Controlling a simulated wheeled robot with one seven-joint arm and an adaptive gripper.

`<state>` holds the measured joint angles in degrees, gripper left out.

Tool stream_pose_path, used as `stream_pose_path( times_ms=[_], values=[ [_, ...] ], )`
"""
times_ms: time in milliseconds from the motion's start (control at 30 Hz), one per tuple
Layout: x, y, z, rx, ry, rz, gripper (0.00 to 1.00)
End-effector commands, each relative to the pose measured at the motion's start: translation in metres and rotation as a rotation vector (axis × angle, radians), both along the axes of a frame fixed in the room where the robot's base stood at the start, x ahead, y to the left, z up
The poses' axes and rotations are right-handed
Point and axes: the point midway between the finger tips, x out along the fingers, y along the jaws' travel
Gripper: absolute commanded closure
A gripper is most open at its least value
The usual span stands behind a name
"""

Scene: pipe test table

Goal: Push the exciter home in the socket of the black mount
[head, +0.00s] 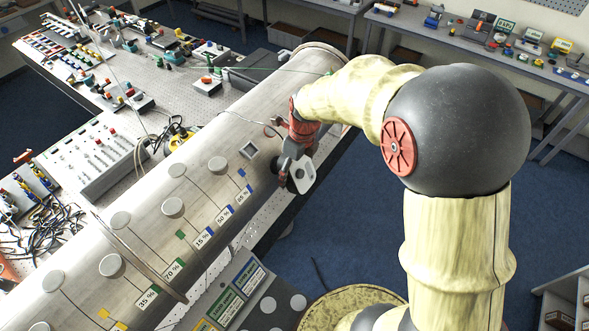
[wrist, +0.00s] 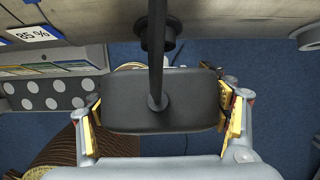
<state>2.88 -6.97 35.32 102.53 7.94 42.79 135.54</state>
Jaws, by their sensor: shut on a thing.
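In the wrist view my gripper (wrist: 162,124) is shut on a dark grey block with rounded corners, which I take as the exciter (wrist: 125,100). Its yellow pads press on the block's left and right ends. A black rod or cable runs from the block's middle up past the top edge. Behind it, a round black fitting, probably the black mount (wrist: 170,31), sits at the pipe's edge. The rod hides part of it, and I cannot tell whether the exciter touches it. In the head view my gripper (head: 291,172) is beside the pipe's right side; the mount cannot be made out.
A large grey pipe (head: 220,140) with round discs and percent labels runs diagonally along the table. A dark panel with pale discs (head: 268,304) lies at its near side; it also shows in the wrist view (wrist: 60,94). Blue floor is open to the right.

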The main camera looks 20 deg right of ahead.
Motion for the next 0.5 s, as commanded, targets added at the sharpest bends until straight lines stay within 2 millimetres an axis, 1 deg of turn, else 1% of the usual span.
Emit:
stream_pose_path(
  times_ms=[500],
  values=[
    [0.0093,0.0061,-0.0034,0.0,-0.001,0.001,0.69]
  ],
)
